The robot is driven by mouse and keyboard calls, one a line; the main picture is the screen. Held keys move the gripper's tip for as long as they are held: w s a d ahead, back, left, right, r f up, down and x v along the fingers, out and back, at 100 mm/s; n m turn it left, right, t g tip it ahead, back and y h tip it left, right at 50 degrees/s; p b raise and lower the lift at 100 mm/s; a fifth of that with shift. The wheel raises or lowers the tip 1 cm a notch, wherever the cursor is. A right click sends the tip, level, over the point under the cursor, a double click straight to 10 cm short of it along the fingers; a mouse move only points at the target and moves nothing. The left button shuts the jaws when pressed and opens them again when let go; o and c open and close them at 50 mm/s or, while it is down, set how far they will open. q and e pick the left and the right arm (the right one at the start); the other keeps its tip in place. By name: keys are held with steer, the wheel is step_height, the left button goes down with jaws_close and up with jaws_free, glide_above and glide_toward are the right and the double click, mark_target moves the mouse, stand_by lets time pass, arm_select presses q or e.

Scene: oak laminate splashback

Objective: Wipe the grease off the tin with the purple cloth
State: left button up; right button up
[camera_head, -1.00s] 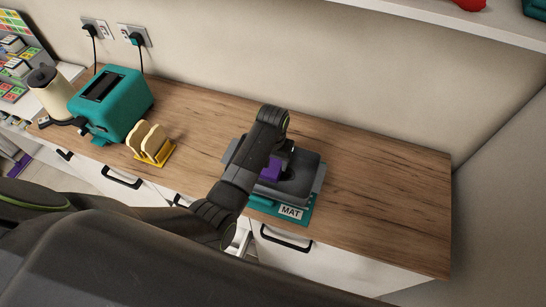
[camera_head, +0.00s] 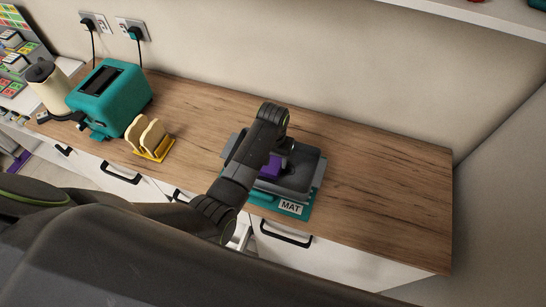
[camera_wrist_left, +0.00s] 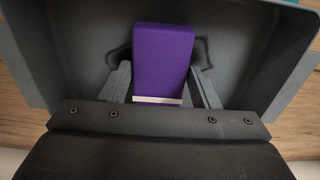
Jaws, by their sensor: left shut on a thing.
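The tin (camera_head: 308,177) is a dark grey shallow tray lying on a teal mat (camera_head: 297,209) labelled MAT. My left gripper (camera_wrist_left: 163,88) is over the tin, shut on the purple cloth (camera_wrist_left: 163,55), which looks like a thick folded block with a white band. In the head view, the cloth (camera_head: 271,167) shows inside the tin, partly hidden by my left arm. In the left wrist view, a dark grease smudge (camera_wrist_left: 202,52) shows on the tin's floor on both sides of the cloth; its middle is hidden. My right gripper is not in view.
A teal toaster (camera_head: 112,98), a cream jug (camera_head: 48,88) and a yellow rack with bread slices (camera_head: 152,146) stand to the left on the wooden counter (camera_head: 375,185). The counter right of the tin is clear. A wall rises behind, with a shelf (camera_head: 480,12) at upper right.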

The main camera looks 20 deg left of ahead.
arm_select(q)
steer(key=shift+f, duration=0.55)
steer(key=shift+d, duration=0.1)
steer(key=shift+d+r, duration=0.15)
steer(key=shift+d, duration=0.7)
steer(key=shift+s+d+f+p, duration=0.1)
steer(key=shift+d+f+p, duration=0.1)
steer(key=shift+d, duration=0.8)
steer(key=shift+s+d+f+p, duration=0.1)
steer(key=shift+d+p, duration=0.05)
steer(key=shift+d, duration=0.85)
steer(key=shift+d+r, duration=0.1)
steer(key=shift+d, duration=0.95)
steer(key=shift+a+r+p, duration=0.15)
steer(key=shift+a+p, duration=0.7)
steer(key=shift+a, duration=0.05)
steer(key=shift+w+a+p, duration=0.15)
steer(key=shift+a+p, duration=0.15)
steer(key=shift+a, duration=0.8)
steer(key=shift+a+f, duration=0.25)
steer(key=shift+a, duration=0.95)
steer(key=shift+w+a+r, duration=0.1)
steer(key=shift+a+r, duration=0.1)
steer(key=shift+a, duration=1.75)
